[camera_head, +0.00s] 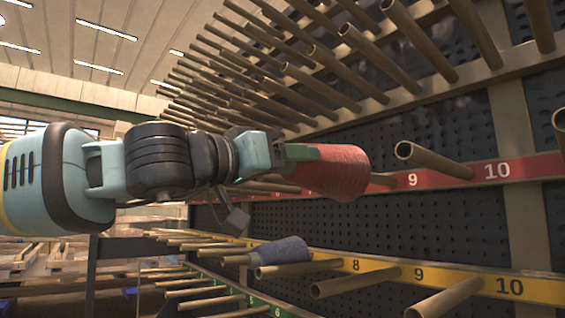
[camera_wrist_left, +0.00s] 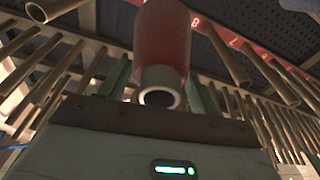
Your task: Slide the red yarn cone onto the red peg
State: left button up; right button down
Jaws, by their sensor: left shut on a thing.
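The red yarn cone (camera_head: 335,172) lies roughly level in front of the red-labelled row. My left gripper (camera_head: 306,153) is shut on it at its left part. In the left wrist view the red cone (camera_wrist_left: 162,40) sits between the two green fingers, its pale tube end facing the camera with a dark opening. A brown peg (camera_head: 383,179) on the red strip (camera_head: 440,177) shows just right of the cone. I cannot tell whether this peg enters the cone or passes behind it. My right gripper is not in view.
A blue yarn cone (camera_head: 280,251) sits on a peg of the yellow row (camera_head: 385,271) below. Many bare pegs (camera_head: 320,85) crowd above, and a green row (camera_head: 262,306) runs underneath.

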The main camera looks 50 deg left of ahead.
pick_arm(q)
jog(key=shift+w+d+b, duration=0.1)
jog(key=shift+w+b, duration=0.25)
jog(key=shift+w, duration=1.2)
jog(key=shift+w+d, duration=0.1)
jog(key=shift+w, duration=0.05)
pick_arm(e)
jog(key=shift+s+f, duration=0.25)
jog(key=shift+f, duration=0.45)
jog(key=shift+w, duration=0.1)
pick_arm(q)
jog(key=shift+w+b, duration=0.15)
jog(key=shift+b, duration=0.15)
